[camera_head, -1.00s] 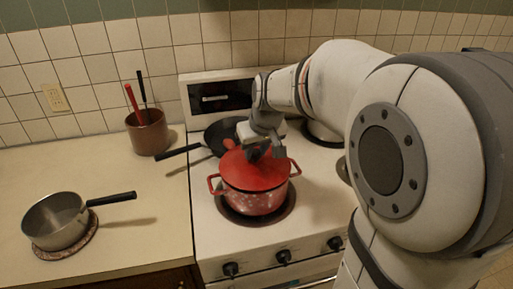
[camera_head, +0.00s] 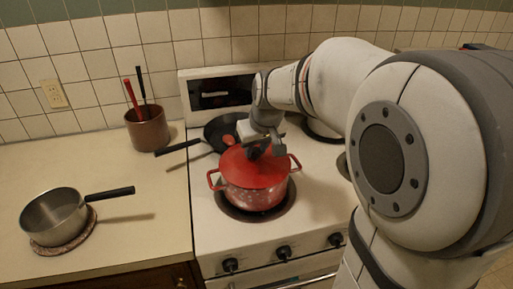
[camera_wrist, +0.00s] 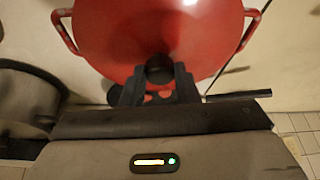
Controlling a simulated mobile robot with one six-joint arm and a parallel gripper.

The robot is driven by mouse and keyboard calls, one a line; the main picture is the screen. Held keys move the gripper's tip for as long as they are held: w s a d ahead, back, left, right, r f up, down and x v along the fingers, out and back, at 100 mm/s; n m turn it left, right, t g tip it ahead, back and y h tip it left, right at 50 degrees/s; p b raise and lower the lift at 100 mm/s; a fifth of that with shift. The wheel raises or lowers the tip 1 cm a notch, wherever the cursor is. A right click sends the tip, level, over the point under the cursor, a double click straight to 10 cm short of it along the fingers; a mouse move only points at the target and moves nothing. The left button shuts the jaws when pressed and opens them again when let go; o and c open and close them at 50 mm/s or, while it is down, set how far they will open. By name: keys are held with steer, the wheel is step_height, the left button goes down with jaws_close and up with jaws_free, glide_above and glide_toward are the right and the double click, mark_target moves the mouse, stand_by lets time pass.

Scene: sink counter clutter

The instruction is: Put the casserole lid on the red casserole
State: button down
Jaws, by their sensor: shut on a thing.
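The red casserole (camera_head: 252,198), with a speckled side and two loop handles, stands on the front burner of the stove. The red casserole lid (camera_head: 238,168) lies over its top, roughly centred; whether it is fully seated I cannot tell. My gripper (camera_head: 262,151) is above the lid, shut on its black knob. In the wrist view the lid (camera_wrist: 155,35) fills the top, with a casserole handle showing on each side. There the black knob (camera_wrist: 159,69) sits between the fingertips of my gripper (camera_wrist: 158,78). The fingers hide part of the lid's edge.
A dark frying pan (camera_head: 222,130) is on the burner behind, its handle pointing left. A steel saucepan (camera_head: 55,216) sits on a round trivet (camera_head: 68,243) on the left counter. A brown utensil crock (camera_head: 148,130) stands near the wall. The counter between them is clear.

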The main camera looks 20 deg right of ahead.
steer(key=shift+f, duration=0.1)
steer(key=c, duration=1)
jaws_free()
steer(key=shift+c, duration=0.2)
steer(key=v, duration=0.7)
steer(key=shift+r, duration=0.4)
steer(key=shift+s, duration=0.15)
